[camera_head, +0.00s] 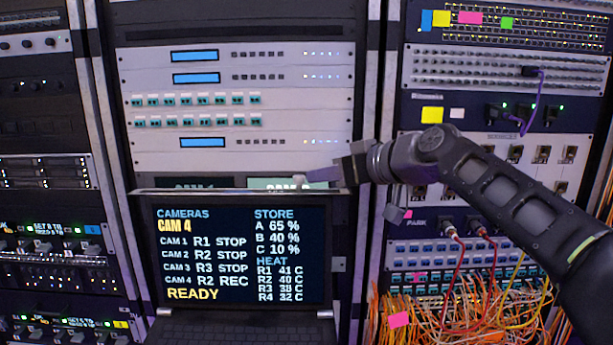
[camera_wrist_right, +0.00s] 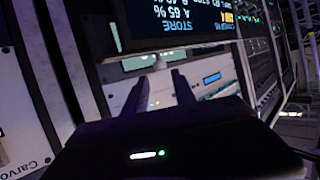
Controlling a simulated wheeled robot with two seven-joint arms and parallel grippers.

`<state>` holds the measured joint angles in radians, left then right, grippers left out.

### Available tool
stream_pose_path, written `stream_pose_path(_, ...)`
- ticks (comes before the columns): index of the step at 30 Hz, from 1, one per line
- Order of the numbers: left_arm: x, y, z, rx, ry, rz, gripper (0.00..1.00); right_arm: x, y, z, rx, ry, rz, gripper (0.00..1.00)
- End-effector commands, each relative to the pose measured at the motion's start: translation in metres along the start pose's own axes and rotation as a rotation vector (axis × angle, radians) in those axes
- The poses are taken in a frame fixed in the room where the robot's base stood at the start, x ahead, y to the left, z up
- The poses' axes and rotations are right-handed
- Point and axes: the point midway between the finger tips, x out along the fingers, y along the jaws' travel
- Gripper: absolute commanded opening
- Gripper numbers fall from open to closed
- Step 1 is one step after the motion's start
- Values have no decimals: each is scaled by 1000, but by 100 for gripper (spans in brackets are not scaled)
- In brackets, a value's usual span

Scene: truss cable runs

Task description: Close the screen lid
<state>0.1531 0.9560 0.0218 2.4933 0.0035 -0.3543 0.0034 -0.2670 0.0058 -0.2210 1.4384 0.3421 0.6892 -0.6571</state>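The screen lid (camera_head: 245,252) stands raised in the middle rack, its lit display facing me with camera, store and heat text. Its top edge is a thin pale bar. A dark keyboard (camera_head: 240,329) lies below it, cut by the picture's bottom. My right gripper (camera_head: 304,182) is at the right part of the lid's top edge; I cannot tell whether it touches. In the right wrist view its two fingers (camera_wrist_right: 165,73) are apart with nothing between them, and part of the display (camera_wrist_right: 180,18) shows just beyond. My left gripper is not in view.
Rack units with blue displays (camera_head: 195,78) and rows of ports fill the space above the lid. Orange cables (camera_head: 440,318) and red cables hang at the lower right, below my right arm. Rack posts (camera_head: 372,250) flank the middle rack.

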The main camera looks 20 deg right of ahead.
Motion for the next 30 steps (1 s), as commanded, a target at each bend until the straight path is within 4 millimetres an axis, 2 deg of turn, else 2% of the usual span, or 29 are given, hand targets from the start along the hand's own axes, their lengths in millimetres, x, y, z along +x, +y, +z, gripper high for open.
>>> stream_pose_path(6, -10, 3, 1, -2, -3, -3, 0, 34, -1, -1, 0, -4, -1, 32)
stream_pose_path(12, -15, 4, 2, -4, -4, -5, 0, 58, 0, -1, -1, -1, 1, 32)
stream_pose_path(22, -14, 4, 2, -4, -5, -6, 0, 63, 0, 0, 0, 0, 1, 32)
stream_pose_path(30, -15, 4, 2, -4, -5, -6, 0, 63, 0, 0, 0, 0, 1, 11)
